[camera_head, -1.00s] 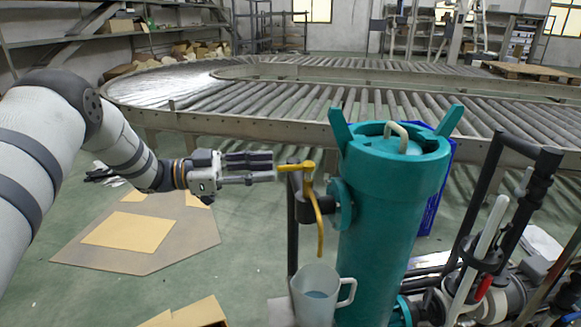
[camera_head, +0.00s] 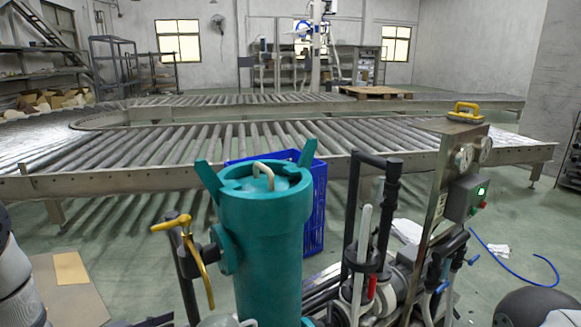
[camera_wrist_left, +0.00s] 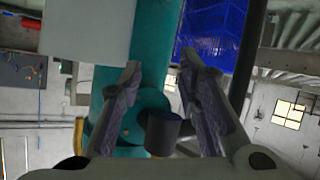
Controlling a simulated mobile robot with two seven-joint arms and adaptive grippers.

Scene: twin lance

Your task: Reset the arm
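My left gripper (camera_wrist_left: 160,78) is open in the left wrist view, its two dark fingers apart with nothing held between them. Beyond the fingers are the teal canister (camera_wrist_left: 154,50) and a dark cylindrical fitting (camera_wrist_left: 162,134). In the head view, part of my left arm (camera_head: 20,285) shows at the lower left edge.
A blue crate (camera_head: 312,215) stands behind the canister. Pipes and a pump (camera_head: 360,265) crowd its right side, beside a metal panel (camera_head: 440,185) with a green-lit control box (camera_head: 467,198). A roller conveyor (camera_head: 120,150) spans the back. Flat cardboard (camera_head: 72,268) lies at left.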

